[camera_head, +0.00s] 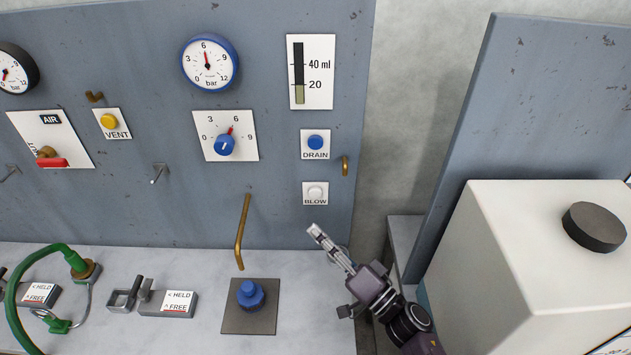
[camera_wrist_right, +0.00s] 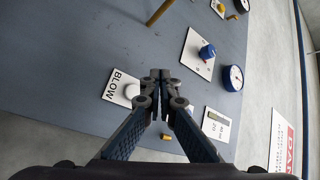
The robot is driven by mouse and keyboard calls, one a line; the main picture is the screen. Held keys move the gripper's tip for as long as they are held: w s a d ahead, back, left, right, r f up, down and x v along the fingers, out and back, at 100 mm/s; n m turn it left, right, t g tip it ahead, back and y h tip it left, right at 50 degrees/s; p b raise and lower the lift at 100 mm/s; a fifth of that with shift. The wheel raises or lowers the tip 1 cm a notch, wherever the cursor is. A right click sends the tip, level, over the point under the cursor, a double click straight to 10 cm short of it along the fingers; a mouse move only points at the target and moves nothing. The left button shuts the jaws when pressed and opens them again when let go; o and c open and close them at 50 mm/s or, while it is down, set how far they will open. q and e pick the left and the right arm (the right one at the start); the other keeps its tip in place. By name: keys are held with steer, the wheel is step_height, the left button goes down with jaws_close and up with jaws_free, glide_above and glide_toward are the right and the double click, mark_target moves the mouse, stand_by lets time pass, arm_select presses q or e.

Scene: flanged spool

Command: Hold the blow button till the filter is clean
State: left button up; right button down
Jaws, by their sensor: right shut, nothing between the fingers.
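The white blow button (camera_head: 315,192) sits on a small plate marked BLOW, low on the right side of the grey panel. It also shows in the right wrist view (camera_wrist_right: 131,91), left of the fingertips. My right gripper (camera_head: 314,230) is shut and empty, a little below the BLOW plate in the head view. In the right wrist view its closed fingers (camera_wrist_right: 160,78) point at the panel beside the plate. I see no contact with the button. No filter can be made out for certain. My left gripper is out of view.
The blue drain button (camera_head: 315,142) is above the blow button, beside a brass hook (camera_head: 345,165). A level gauge (camera_head: 311,72) reads near 20. A bent brass pipe (camera_head: 243,232) and a blue knob (camera_head: 250,294) stand left. A white box (camera_head: 500,260) stands right.

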mark_target(315, 193)
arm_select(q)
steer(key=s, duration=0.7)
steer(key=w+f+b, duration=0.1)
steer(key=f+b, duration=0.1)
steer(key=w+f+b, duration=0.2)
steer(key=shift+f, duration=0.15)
arm_select(e)
steer(key=w, duration=0.7)
steer(key=shift+w+r, duration=0.3)
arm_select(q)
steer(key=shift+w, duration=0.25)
arm_select(e)
steer(key=shift+w, duration=0.45)
